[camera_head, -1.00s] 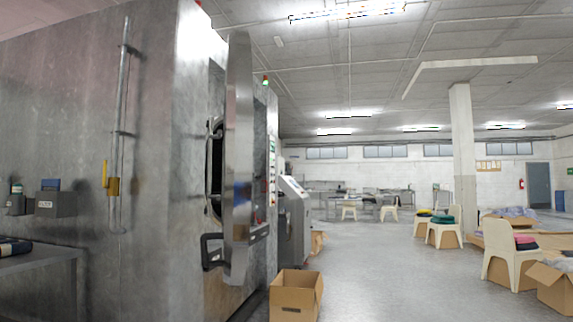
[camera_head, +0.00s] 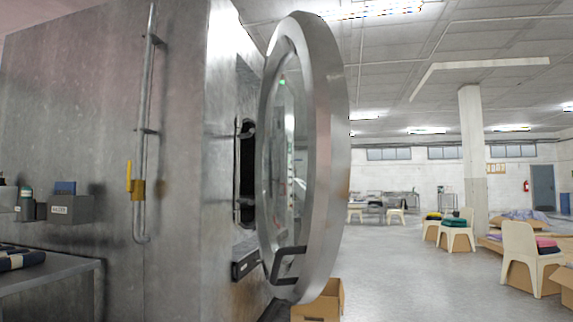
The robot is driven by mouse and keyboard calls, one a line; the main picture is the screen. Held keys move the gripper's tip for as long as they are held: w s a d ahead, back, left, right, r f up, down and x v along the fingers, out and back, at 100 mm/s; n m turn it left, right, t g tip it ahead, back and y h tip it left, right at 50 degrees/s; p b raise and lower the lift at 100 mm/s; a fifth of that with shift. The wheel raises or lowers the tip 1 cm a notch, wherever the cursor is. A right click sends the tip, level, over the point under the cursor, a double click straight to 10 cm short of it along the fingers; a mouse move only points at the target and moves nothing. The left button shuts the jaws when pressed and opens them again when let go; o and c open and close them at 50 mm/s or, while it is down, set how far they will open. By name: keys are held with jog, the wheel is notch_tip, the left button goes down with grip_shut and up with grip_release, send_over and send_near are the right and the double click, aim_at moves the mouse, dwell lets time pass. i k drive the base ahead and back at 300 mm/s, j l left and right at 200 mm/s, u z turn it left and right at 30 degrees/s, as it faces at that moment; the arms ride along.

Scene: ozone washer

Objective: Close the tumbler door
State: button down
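The tumbler door (camera_head: 332,150) is a thick round metal door with a glass middle. It stands swung out from the front of the large grey metal washer (camera_head: 185,120), near the centre of the view. A dark bracket-shaped handle (camera_head: 288,265) sits low on the door's edge. The dark tumbler opening (camera_head: 247,170) shows between the washer front and the door. My gripper is not in view.
A cardboard box (camera_head: 322,303) stands on the floor behind the door. A metal table (camera_head: 50,278) with dark items is at the lower left. Open floor (camera_head: 420,270) lies to the right, with chairs (camera_head: 530,262) and a pillar beyond.

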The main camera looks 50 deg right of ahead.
aim_at(306, 35)
jog(key=z, duration=1.2)
